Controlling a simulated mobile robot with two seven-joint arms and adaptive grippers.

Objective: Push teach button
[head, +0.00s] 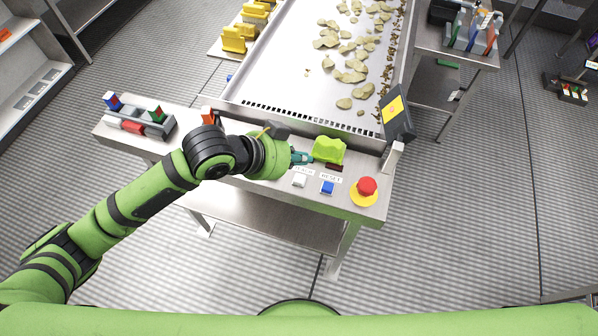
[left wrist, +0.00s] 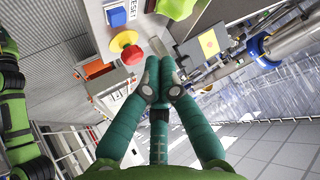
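The white button (head: 299,180) sits on the steel console top, beside a small label that seems to read TEACH. The blue button (head: 327,187) is to its right by a RESET label; it also shows in the left wrist view (left wrist: 117,17). A red mushroom button (head: 366,186) on a yellow base is further right; it also shows in the left wrist view (left wrist: 127,45). My left gripper (head: 305,158) is just behind the white button, apart from it in the picture. In the left wrist view its teal fingers (left wrist: 160,72) are together and empty. I cannot identify the white button there. My right gripper is out of view.
A lime-green object (head: 328,150) lies right of my left gripper. A dark panel with a yellow screen (head: 394,110) stands at the console's right end. A rack of coloured items (head: 140,122) is at the left end. The chip-strewn tray (head: 290,75) lies behind.

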